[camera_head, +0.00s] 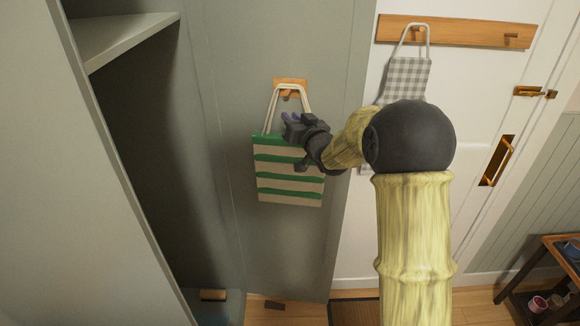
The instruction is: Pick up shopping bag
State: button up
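The shopping bag (290,187) is cream with green stripes and a green top edge. It hangs by light rope handles (270,108) from a wooden hook (290,84) on a grey-green panel.
A grey checked cloth item (408,78) hangs from a wooden peg rail (455,31) on a white door, partly behind my arm. A brass door handle (497,161) is to the right. An open cabinet with a shelf (120,35) is at left. A small dark table (562,249) is at lower right.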

aim_at(276, 101)
jog(key=p+x, duration=0.2)
jog(key=x, duration=0.1)
jog(key=p+x, duration=0.4)
jog(key=x, duration=0.1)
jog(key=shift+w+a+r, duration=0.1)
jog(key=shift+w+r, duration=0.2)
jog(key=shift+r, duration=0.1)
jog(key=shift+w+a+f, duration=0.15)
jog(key=shift+w+f, duration=0.05)
jog(key=shift+w, duration=0.25)
grip_shut()
